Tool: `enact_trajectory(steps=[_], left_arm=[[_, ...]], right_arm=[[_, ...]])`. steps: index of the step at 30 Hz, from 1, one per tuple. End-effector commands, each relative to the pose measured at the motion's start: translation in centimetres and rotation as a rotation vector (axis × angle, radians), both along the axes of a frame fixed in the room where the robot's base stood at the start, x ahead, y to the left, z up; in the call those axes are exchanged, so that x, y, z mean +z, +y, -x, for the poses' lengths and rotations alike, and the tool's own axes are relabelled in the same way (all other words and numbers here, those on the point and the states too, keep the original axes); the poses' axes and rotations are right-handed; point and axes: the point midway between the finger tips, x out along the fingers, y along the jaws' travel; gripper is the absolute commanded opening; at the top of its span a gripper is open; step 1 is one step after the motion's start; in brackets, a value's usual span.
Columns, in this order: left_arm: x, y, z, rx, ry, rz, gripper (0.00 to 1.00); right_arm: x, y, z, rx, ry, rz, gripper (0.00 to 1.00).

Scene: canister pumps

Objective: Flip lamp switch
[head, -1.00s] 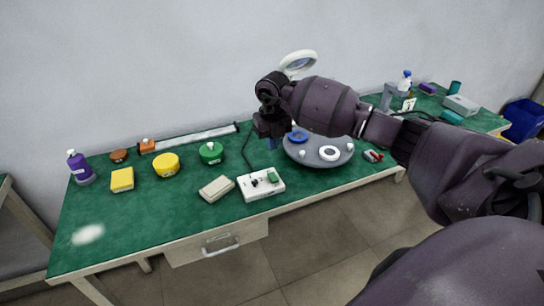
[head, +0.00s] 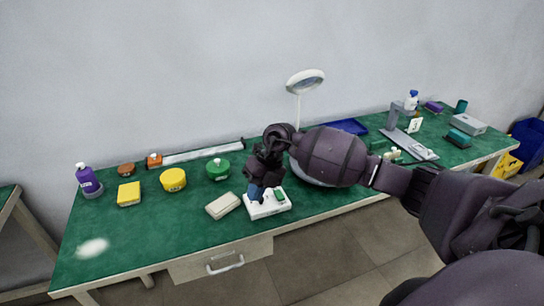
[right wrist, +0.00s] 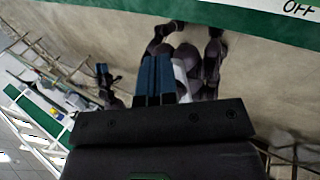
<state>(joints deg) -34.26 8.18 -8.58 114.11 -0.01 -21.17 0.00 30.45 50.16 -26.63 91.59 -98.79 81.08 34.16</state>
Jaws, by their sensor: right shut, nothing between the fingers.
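The white switch box (head: 270,210) sits near the front edge of the green table, with a green part on its top right. My right gripper (head: 257,193) is shut and empty, its blue fingers pointing down over the left part of the box. It hides the switch there, and I cannot tell whether it touches it. In the right wrist view the shut fingers (right wrist: 160,68) show, and a corner of the white box marked "OFF" (right wrist: 298,8) is at the top right. The ring-headed lamp (head: 305,80) stands at the back.
A beige block (head: 223,205) lies just left of the box. Yellow (head: 173,180) and green (head: 218,169) round containers stand behind it. A grey round tray lies mostly hidden behind my right arm. The front left of the table (head: 140,240) is clear.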

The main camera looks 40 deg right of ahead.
Motion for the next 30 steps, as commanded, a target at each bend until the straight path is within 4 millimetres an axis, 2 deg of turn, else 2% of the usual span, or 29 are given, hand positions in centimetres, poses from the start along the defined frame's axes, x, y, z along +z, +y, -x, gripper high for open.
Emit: enact_trajectory(steps=[1, 3, 6, 9, 11, 14, 16, 20, 24, 27, 30], left_arm=[[-0.1, 0.0, 0.1, 0.000, 0.002, 0.000, 0.25], [-0.1, 0.0, 0.2, 0.001, 0.004, -0.001, 0.14], [-0.2, 0.1, 0.4, 0.002, 0.007, 0.000, 0.00], [-0.3, 0.1, 0.5, 0.003, 0.010, -0.001, 0.00], [-0.3, 0.1, 0.5, 0.003, 0.010, -0.001, 0.00], [-0.3, 0.1, 0.5, 0.002, 0.010, 0.000, 0.00], [-0.3, 0.1, 0.5, 0.002, 0.009, 0.000, 0.00], [-0.2, 0.1, 0.4, 0.001, 0.008, -0.001, 0.00], [-0.2, 0.1, 0.2, 0.000, 0.005, 0.000, 0.00], [-0.1, 0.0, 0.1, 0.000, 0.002, 0.000, 0.00], [-0.1, 0.0, 0.0, 0.000, 0.001, -0.001, 0.00]], right_arm=[[-1.6, 2.8, 1.6, -0.004, 0.005, -0.146, 0.00], [-2.4, 6.2, 3.3, -0.039, -0.006, -0.353, 0.00], [-2.6, 9.8, 5.3, -0.140, -0.021, -0.631, 0.00], [-2.3, 11.8, 6.7, -0.303, -0.034, -0.880, 0.00], [-2.1, 12.2, 7.3, -0.426, -0.038, -1.012, 0.00], [-2.3, 11.7, 8.2, -0.667, -0.037, -1.196, 0.00], [-3.0, 10.6, 8.9, -0.862, -0.027, -1.295, 0.00], [-5.5, 7.6, 11.0, -1.259, 0.016, -1.408, 0.00], [-9.9, 4.3, 15.0, -1.703, 0.110, -1.419, 0.00], [-13.1, 2.8, 18.5, -1.975, 0.203, -1.373, 0.00], [-15.5, 2.1, 21.8, -2.177, 0.298, -1.309, 0.00]])
